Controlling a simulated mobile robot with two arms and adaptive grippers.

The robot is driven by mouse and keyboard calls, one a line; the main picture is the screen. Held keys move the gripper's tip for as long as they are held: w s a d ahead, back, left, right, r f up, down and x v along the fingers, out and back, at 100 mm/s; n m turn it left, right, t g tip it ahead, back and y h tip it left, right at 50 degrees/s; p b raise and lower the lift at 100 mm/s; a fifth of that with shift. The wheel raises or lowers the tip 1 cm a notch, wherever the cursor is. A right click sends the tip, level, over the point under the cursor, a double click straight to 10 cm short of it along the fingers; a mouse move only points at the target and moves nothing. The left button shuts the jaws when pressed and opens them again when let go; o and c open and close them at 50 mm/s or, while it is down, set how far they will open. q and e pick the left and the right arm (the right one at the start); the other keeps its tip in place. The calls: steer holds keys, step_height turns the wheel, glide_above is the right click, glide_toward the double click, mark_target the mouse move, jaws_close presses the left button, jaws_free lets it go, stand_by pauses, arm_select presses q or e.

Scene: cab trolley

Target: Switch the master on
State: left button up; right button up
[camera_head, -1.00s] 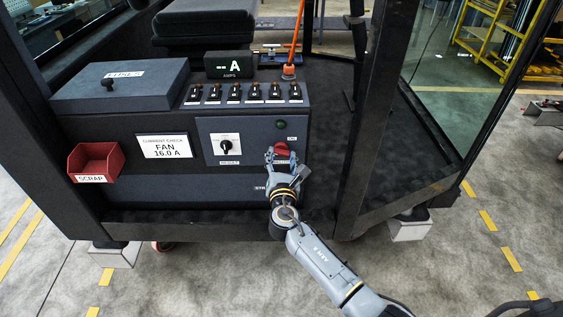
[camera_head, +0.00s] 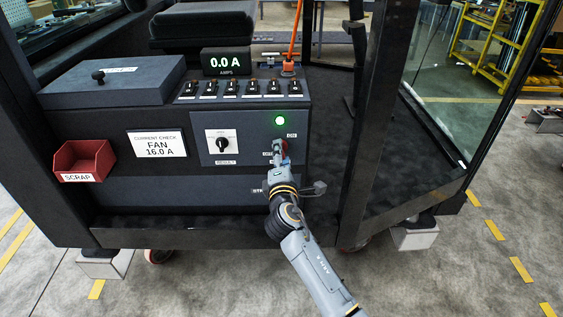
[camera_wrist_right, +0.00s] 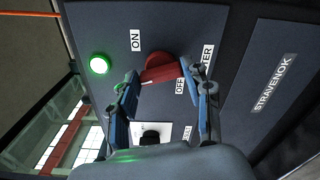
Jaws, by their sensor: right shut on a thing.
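The red master switch knob (camera_head: 284,146) is on the right of the dark front panel, by the ON and OFF labels. In the wrist view the red knob (camera_wrist_right: 163,68) lies between the ON label (camera_wrist_right: 135,40) and the OFF label (camera_wrist_right: 180,86). My right gripper (camera_head: 279,149) is shut on it, with a finger on each side in the wrist view (camera_wrist_right: 158,82). The fingers partly hide the knob and the MASTER label. The lamp (camera_head: 280,121) above it is lit green. The display (camera_head: 224,62) reads 0.0 A. My left gripper is out of view.
A selector knob (camera_head: 221,143) sits left of the switch. A row of small toggles (camera_head: 240,89) runs along the panel top. A red scrap bin (camera_head: 84,160) hangs at the left. A dark cab post (camera_head: 369,120) stands close on the right.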

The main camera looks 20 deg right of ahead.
steer(key=m+b, duration=0.1)
steer(key=m, duration=0.2)
steer(key=shift+f+m+b, duration=0.1)
steer(key=shift+m+b, duration=0.2)
steer(key=shift+b, duration=0.1)
stand_by(0.4)
steer(key=o, duration=1.1)
steer(key=shift+o, duration=0.2)
steer(key=v, duration=1.2)
